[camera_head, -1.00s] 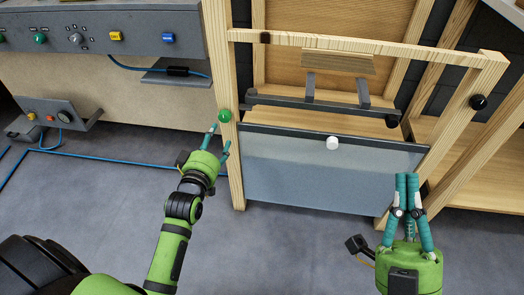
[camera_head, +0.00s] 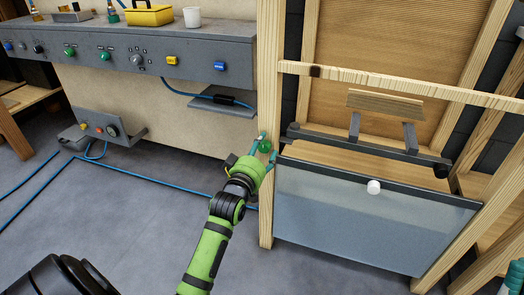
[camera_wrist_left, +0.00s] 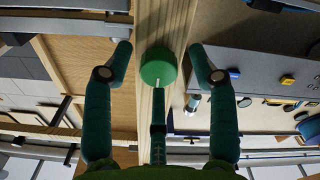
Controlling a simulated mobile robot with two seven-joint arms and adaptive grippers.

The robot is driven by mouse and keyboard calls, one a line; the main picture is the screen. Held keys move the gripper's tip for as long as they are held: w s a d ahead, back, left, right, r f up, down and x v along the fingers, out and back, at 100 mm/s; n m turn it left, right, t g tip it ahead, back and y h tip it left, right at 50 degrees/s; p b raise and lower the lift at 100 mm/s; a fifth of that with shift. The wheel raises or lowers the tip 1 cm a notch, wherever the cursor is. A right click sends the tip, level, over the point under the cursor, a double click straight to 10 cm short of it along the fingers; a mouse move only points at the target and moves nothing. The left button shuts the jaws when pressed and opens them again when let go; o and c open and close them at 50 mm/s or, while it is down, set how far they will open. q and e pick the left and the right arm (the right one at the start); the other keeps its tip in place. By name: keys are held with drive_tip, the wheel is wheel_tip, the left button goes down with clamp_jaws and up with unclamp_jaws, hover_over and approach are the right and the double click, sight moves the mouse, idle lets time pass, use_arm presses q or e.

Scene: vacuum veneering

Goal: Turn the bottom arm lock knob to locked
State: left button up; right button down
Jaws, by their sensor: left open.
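A round green knob (camera_head: 265,146) sits on the front of the left wooden post (camera_head: 268,60). I take it for the bottom arm lock knob. In the left wrist view the green knob (camera_wrist_left: 158,68) shows a white mark at its lower edge. My left gripper (camera_head: 267,150) is open with its teal fingers around the knob. In the left wrist view two fingers of the left gripper (camera_wrist_left: 160,62) stand on either side of the knob, with gaps, and a third finger lies below it. Of my right gripper (camera_head: 514,276) only a teal part shows at the lower right edge.
A grey glass-like panel (camera_head: 365,225) with a white knob (camera_head: 373,187) stands right of the post. A grey control panel (camera_head: 150,50) with buttons and knobs is at left. A blue hose (camera_head: 130,187) runs over the floor. The floor at left is mostly clear.

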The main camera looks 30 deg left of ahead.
use_arm(q)
drive_tip(key=c, duration=1.1)
drive_tip(key=shift+c, duration=0.2)
